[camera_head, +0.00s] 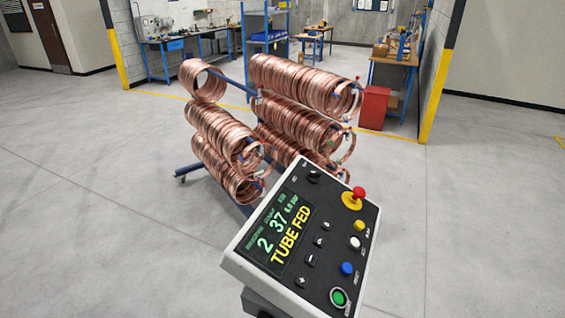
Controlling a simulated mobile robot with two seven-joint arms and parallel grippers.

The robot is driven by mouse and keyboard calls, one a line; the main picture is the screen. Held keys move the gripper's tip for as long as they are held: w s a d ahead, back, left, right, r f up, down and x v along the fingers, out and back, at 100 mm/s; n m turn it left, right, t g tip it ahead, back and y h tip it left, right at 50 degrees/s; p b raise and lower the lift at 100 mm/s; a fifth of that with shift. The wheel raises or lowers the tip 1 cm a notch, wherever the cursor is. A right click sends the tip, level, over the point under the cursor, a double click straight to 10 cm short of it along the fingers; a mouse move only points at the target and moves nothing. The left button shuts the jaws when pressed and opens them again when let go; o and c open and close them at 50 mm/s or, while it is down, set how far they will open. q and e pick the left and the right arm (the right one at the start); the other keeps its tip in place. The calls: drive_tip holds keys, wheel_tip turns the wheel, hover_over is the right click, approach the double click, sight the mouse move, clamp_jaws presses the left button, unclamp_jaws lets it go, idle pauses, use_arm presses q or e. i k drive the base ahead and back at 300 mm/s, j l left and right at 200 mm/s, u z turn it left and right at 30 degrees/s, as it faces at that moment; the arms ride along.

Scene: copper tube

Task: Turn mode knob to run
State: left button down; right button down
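A control panel (372,215) with a black face and pale grey housing stands tilted at the lower middle. Its screen (278,232) shows "2", "37" and "TUBE FED" in green and yellow. A dark round knob (314,176) sits at the panel's top end, above the screen; it may be the mode knob, but its labels and pointer are too small to read. Several small black controls run beside the screen, such as one black button (310,260). A red mushroom button (358,193) sits on a yellow base. Neither gripper is in view.
The panel also has yellow (359,226), white (355,243), blue (347,268) and green (338,297) buttons. Behind it stands a blue rack (188,170) with copper coils (290,85). A red cabinet (374,107) and workbenches are farther back. Floor on both sides is clear.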

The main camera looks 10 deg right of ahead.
sight(313, 178)
drive_tip(key=i+j, duration=0.3)
drive_tip(key=i, duration=0.2)
drive_tip(key=i+j, duration=0.35)
drive_tip(key=i, duration=0.15)
